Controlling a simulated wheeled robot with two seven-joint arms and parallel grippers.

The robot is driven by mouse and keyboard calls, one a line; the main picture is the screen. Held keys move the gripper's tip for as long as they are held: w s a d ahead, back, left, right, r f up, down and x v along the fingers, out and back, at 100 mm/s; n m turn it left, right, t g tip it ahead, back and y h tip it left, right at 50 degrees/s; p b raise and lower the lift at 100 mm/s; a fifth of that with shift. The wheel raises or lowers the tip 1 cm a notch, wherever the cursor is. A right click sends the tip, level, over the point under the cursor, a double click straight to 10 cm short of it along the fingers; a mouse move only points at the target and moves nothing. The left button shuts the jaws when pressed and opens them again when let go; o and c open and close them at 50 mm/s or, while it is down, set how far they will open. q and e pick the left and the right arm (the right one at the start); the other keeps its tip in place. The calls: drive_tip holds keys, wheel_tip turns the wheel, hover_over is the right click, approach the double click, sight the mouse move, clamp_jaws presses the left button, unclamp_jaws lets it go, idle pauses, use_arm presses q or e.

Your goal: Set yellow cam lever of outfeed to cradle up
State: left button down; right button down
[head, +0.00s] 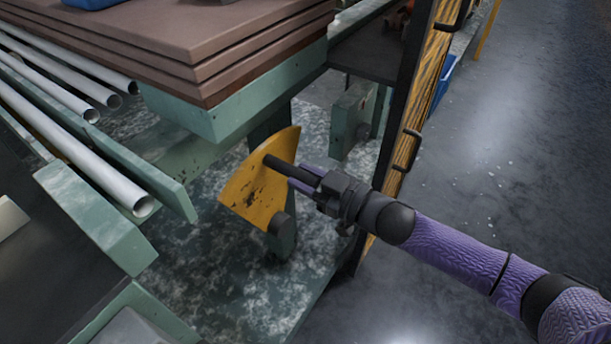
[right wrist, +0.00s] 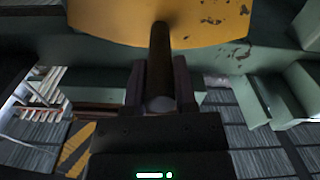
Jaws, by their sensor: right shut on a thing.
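The yellow cam lever (head: 258,190) is a worn, fan-shaped plate on a green post below the stack of brown boards. A dark handle rod (head: 279,163) sticks out from its upper part, and a dark round hub (head: 277,224) sits at its lower corner. My right gripper (head: 303,180) is shut on this rod. In the right wrist view, the rod (right wrist: 160,55) runs between the two fingers (right wrist: 160,88), and the yellow plate (right wrist: 155,22) fills the top. The left gripper is not in view.
The stacked brown boards (head: 200,50) rest on a green beam (head: 235,100) above the lever. A yellow-black striped post (head: 420,100) with black handles stands just right of the gripper. Open floor (head: 500,130) lies to the right.

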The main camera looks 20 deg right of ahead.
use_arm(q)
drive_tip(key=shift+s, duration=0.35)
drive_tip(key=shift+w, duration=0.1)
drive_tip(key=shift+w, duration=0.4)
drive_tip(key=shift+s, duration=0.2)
